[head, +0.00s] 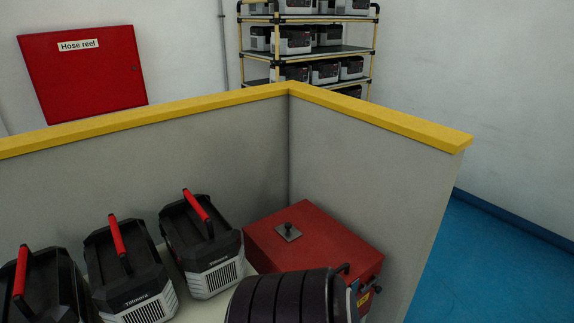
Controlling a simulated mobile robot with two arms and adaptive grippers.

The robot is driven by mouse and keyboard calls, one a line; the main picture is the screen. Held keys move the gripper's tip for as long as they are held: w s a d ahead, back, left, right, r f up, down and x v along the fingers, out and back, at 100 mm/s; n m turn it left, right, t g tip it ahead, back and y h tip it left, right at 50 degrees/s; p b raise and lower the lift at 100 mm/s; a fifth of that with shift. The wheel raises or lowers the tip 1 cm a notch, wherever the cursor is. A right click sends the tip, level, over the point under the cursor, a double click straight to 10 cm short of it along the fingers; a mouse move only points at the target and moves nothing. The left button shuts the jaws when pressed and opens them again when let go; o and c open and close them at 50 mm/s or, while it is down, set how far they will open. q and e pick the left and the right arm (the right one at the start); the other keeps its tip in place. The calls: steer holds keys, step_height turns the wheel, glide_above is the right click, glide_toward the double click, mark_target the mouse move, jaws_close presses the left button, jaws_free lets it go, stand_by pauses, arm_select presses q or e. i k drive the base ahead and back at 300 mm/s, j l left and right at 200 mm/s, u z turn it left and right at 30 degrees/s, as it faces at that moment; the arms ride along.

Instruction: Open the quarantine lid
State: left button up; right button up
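The red box (345,240) stands in the corner of the low walls, to the right of the black and grey units. Its flat red top, the lid, lies closed. A small dark knob on a square plate (288,232) sits on the lid. A yellow label (363,299) and small black fittings show at the box's near right side. A dark ribbed cylindrical part covers the box's near left portion; I cannot tell whether it is part of my arm. Neither of my grippers can be made out in the head view.
Several black and grey units with red handles (197,205) stand in a row on a pale surface (176,275). Grey partition walls with a yellow top edge (380,115) enclose them. Behind are a stocked rack (310,50) and a red hose reel cabinet (85,80). Blue floor (490,260) is clear at right.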

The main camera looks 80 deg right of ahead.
mark_target(324, 242)
steer(key=z, duration=2.9)
